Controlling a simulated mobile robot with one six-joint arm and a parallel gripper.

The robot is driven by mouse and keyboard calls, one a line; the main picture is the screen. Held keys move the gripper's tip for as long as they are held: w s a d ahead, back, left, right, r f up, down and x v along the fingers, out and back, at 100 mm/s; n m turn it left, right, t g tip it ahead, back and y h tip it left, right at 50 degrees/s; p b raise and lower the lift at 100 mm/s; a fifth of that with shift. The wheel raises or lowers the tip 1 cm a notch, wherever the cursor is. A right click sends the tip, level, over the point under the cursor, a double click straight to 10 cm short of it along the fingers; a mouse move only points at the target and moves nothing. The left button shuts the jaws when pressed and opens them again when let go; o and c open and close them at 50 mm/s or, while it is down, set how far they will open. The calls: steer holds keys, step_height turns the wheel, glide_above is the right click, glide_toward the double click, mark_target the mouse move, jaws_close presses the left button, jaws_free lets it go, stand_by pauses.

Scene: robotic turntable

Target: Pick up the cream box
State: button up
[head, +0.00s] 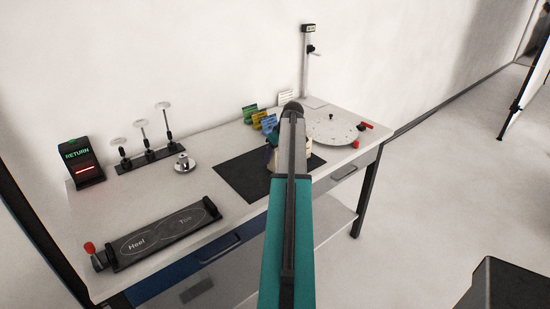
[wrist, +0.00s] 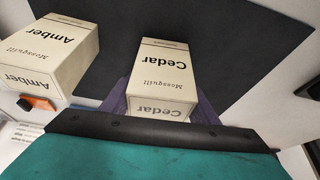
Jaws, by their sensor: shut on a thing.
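Two cream boxes show in the wrist view. The one marked "Cedar" (wrist: 163,70) is between the two purple-grey fingers of my gripper (wrist: 160,100), which is shut on it. The other, marked "Amber" (wrist: 62,48), stands to its left, apart from the fingers. The Cedar box appears over the black mat (wrist: 240,45); I cannot tell whether it touches it. In the head view my arm hides most of the gripper and boxes; only a cream sliver (head: 308,151) shows right of the arm.
On the table, a round white turntable (head: 335,128) stands right of the mat (head: 240,176). Small coloured card holders (head: 259,118) are behind it. A "Heel/Toe" board (head: 165,236), a silver knob (head: 183,163), rod stands (head: 145,140) and a RETURN box (head: 83,162) are left.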

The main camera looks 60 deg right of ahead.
steer(key=shift+r+b, duration=0.6)
steer(key=shift+r, duration=0.7)
steer(key=s+a+r+b, duration=0.1)
steer(key=s+a+b, duration=0.1)
steer(key=s+a, duration=0.2)
steer(key=s+a+b, duration=0.2)
steer(key=s+a, duration=0.2)
steer(key=s, duration=0.5)
steer(key=shift+s+a+r, duration=0.2)
steer(key=shift+a+r, duration=0.15)
steer(key=shift+a, duration=0.05)
steer(key=shift+w, duration=0.15)
